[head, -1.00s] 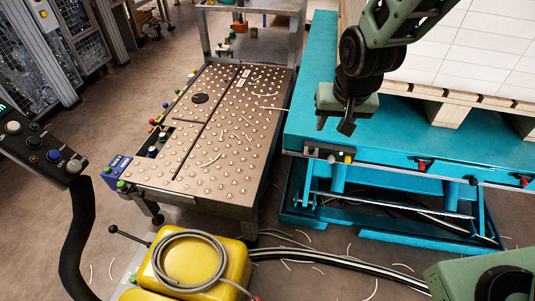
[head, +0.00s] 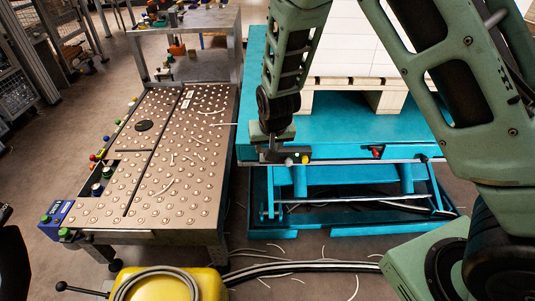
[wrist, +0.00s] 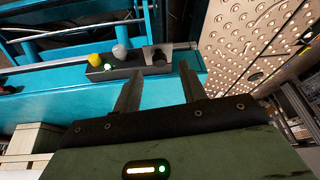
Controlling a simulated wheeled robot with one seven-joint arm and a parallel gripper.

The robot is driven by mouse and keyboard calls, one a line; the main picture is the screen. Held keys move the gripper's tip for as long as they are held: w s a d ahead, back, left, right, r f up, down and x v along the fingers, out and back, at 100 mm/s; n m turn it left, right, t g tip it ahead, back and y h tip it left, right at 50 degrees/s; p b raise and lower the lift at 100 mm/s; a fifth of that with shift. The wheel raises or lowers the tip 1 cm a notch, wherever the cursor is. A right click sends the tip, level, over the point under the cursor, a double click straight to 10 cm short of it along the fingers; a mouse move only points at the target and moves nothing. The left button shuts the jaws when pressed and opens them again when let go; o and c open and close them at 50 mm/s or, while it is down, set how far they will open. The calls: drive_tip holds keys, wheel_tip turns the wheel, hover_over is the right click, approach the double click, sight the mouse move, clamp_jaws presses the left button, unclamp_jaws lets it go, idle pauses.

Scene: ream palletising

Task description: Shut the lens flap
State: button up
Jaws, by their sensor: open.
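A small dark control box (wrist: 116,66) sits on the front edge of the teal lift table. It carries a yellow knob (wrist: 95,60), a grey knob (wrist: 119,52), a lit green lamp and a black block (wrist: 154,56) at one end. The black block may hold the lens flap; I cannot tell its position. In the head view the box's yellow knob (head: 304,159) shows beside my gripper (head: 272,152), which partly hides the box. In the wrist view my gripper (wrist: 158,80) is open and empty, its fingers pointing toward the black block, with no clear contact.
The teal lift table (head: 350,138) bears a wooden pallet (head: 390,97) with white reams. A studded metal table (head: 160,165) stands left, across a narrow gap. A yellow case (head: 195,283) with coiled cable is at the front. Cables and strips lie on the floor.

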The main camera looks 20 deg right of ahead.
drive_tip(key=shift+x, duration=1.55)
clamp_jaws()
